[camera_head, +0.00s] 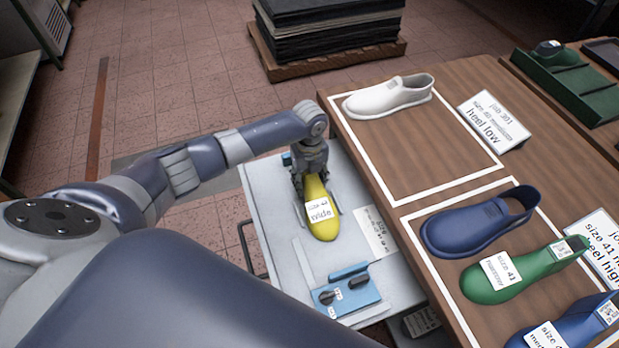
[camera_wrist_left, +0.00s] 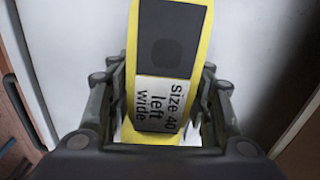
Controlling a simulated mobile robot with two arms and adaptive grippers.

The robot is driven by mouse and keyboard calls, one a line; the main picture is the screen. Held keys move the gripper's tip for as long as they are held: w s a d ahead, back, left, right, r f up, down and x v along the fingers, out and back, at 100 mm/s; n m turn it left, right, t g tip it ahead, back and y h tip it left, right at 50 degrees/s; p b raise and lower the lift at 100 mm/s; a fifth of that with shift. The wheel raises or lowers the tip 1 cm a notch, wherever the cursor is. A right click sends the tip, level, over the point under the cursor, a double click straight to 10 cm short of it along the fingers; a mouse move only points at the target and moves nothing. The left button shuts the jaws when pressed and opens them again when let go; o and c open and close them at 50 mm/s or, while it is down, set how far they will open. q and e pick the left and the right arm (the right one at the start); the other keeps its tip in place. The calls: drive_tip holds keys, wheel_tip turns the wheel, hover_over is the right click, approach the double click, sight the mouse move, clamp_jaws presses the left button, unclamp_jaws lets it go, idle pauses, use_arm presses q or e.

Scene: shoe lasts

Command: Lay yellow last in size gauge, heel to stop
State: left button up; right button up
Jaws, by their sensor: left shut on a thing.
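My left gripper (camera_head: 317,193) is shut on the yellow last (camera_head: 323,225), with its fingers on either side of it. The last points toward the blue fixture, over the pale cart top; I cannot tell whether it touches the top.
The cart top (camera_head: 262,185) has a printed card (camera_head: 375,231) at its right. The wooden bench (camera_head: 400,150) adjoins on the right, with a white shoe (camera_head: 388,97), a blue shoe (camera_head: 475,225), a green last (camera_head: 515,275) and another blue last (camera_head: 570,328). A stack of dark sheets (camera_head: 330,35) stands behind.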

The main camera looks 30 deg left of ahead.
use_arm(q)
drive_tip(key=shift+w+f, duration=0.1)
drive_tip(key=shift+f, duration=0.05)
use_arm(e)
drive_tip(key=shift+f, duration=0.15)
drive_tip(key=shift+d, duration=0.3)
use_arm(q)
drive_tip(key=shift+f, duration=0.15)
use_arm(e)
drive_tip(key=shift+f, duration=0.1)
use_arm(q)
drive_tip(key=o, duration=1.6)
drive_tip(key=shift+o, duration=0.2)
drive_tip(key=shift+f, duration=0.1)
use_arm(e)
drive_tip(key=shift+a, duration=0.15)
use_arm(q)
wheel_tip(320, 180, up, 12)
drive_tip(key=shift+r, duration=0.1)
